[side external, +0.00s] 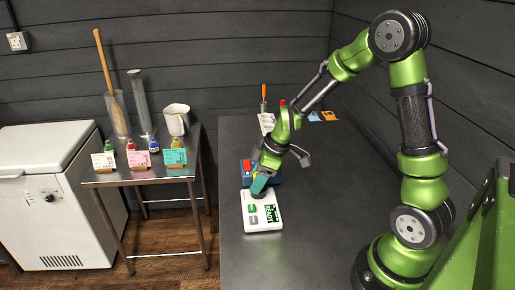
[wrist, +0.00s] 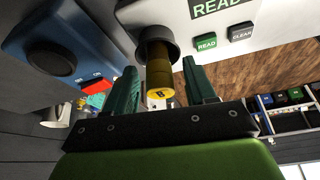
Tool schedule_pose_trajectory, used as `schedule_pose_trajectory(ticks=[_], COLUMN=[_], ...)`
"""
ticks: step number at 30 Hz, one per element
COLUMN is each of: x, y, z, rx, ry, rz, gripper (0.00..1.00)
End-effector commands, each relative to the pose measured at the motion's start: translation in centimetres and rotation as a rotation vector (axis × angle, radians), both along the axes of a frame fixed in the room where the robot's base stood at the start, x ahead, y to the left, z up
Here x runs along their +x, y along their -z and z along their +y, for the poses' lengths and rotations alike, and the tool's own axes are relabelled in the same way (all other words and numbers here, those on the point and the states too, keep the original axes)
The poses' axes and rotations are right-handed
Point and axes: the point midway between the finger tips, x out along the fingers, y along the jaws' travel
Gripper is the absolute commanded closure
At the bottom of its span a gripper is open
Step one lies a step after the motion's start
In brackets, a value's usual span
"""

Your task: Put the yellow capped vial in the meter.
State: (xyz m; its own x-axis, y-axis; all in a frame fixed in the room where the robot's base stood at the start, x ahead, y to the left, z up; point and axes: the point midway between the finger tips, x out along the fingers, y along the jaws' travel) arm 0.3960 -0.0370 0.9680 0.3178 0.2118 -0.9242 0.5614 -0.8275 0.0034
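The meter (side external: 262,222) is a white box on the dark bench, with a lit display and buttons. It fills the top of the wrist view (wrist: 180,14). A yellow vial piece (wrist: 158,72), its end marked with a dark character, stands in the meter's dark round well (wrist: 156,42), sticking partly out. How deep it sits is hidden. My gripper (wrist: 163,90) is open, its two green fingers on either side of the yellow piece with a gap visible at each side. In the side view my gripper (side external: 260,184) is right over the meter and hides the vial.
A blue device (side external: 247,177) with a knob and red switch stands close behind the meter. A metal side table (side external: 150,176) at left holds small capped bottles, cards and a beaker (side external: 177,120). A white chest (side external: 45,200) stands further left. The bench's front is clear.

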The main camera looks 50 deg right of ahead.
Motion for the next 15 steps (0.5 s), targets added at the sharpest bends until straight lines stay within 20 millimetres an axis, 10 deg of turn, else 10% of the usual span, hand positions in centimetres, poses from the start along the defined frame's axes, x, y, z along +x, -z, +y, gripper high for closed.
schedule_pose_trajectory(ticks=[15], x=[-0.8], y=[-3.5], z=[-0.7], rx=[-0.002], ry=[0.002], rz=[-0.007], gripper=[0.45])
